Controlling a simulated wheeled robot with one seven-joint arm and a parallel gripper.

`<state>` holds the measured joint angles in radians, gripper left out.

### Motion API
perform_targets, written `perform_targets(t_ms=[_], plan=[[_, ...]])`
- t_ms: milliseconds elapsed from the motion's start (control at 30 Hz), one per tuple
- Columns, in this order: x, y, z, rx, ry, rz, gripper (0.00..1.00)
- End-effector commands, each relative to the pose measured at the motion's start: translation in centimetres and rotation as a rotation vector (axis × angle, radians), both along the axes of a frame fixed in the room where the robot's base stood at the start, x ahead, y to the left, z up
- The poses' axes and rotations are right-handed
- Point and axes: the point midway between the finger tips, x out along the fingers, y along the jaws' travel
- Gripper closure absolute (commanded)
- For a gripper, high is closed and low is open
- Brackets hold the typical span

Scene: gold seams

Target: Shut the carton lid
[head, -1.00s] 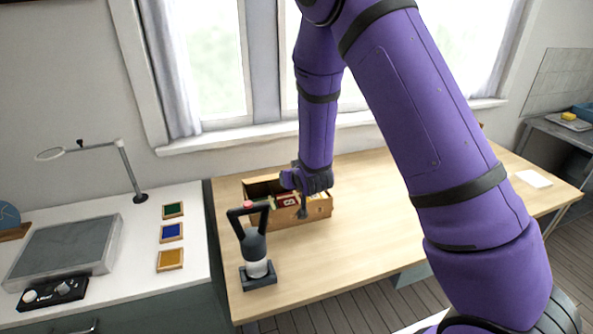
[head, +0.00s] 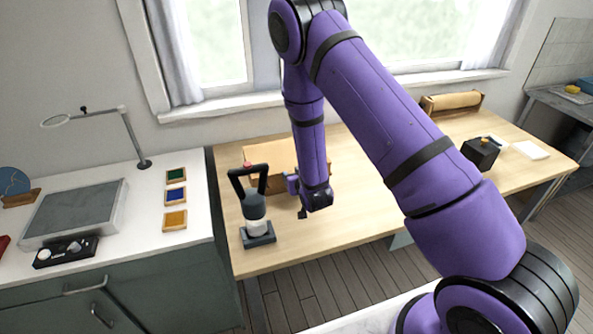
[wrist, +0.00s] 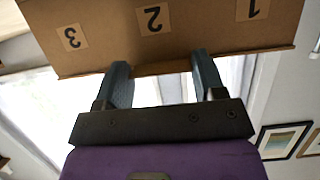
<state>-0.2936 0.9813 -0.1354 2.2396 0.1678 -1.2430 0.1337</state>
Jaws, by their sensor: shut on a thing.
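The brown carton (head: 268,157) stands on the wooden table below the window. In the head view its lid lies over the top and no contents show. I cannot tell whether the lid sits flush. In the wrist view a cardboard face of the carton (wrist: 105,45) carries upside-down labels 3, 2 and 1. My gripper (wrist: 160,67) is at the cardboard's edge, its two dark fingers apart with a narrow brown strip between them. It is shut on this part of the carton. In the head view the wrist is at the carton's right front, and the arm hides part of it.
A dark-handled device (head: 255,212) on a base stands close in front of the carton, left of my arm. A dark box (head: 481,153) and a wooden roll holder (head: 452,103) are at the right. The table's front middle is clear.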

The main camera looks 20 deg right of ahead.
Motion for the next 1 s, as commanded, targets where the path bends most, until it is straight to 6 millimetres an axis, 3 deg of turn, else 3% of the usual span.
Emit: perform_targets(t_ms=[200,533,567,667,1000], plan=[[-0.31,-0.02,-1.19,-0.001,0.02,0.0,0.79],[-0.43,-0.02,-1.26,-0.002,0.022,0.001,0.79],[-0.43,-0.02,-1.26,-0.002,0.022,0.001,0.32],[-0.37,-0.01,-1.17,-0.002,0.019,0.001,0.11],[-0.46,-0.01,-0.82,-0.001,0.012,0.0,0.11]])
